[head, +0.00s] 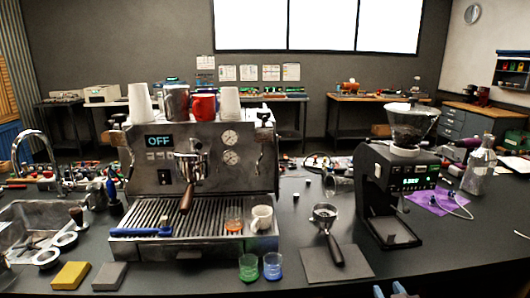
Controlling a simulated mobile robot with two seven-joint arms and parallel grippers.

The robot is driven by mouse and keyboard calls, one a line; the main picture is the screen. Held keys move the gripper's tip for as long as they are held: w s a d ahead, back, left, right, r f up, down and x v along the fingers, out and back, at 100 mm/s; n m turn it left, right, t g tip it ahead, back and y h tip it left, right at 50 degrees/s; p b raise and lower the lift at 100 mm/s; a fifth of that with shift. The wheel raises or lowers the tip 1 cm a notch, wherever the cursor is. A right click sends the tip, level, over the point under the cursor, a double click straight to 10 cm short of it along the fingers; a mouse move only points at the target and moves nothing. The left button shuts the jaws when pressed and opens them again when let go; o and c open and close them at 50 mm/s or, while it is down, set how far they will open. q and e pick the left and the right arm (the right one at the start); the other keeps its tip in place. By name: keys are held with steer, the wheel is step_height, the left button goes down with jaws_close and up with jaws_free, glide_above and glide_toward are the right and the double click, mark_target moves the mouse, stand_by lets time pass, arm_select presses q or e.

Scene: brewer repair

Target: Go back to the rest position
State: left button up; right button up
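My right gripper (389,291) shows only as two blue-grey fingertips at the bottom edge, right of centre. The tips stand apart with nothing visible between them. It is just in front of the dark counter (440,262), right of the dark mat. The rest of it is cut off by the frame. My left gripper is not in view. The espresso machine (250,172) stands left of centre, its display reading OFF. A portafilter (186,190) with a wooden handle is at its front.
A grinder (375,180) stands on the right. A second portafilter (333,240) lies on a dark mat (350,270). Two small glasses (272,266), a yellow block (70,275) and a grey block (109,276) sit near the front edge. A sink (30,215) is at left.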

steer(key=s+f+g, duration=0.2)
steer(key=s+f, duration=0.7)
steer(key=s, duration=0.2)
steer(key=s+f+m+g, duration=0.1)
steer(key=s+f+g, duration=0.2)
steer(key=s+f, duration=0.5)
steer(key=s, duration=0.3)
steer(key=shift+a+f, duration=0.35)
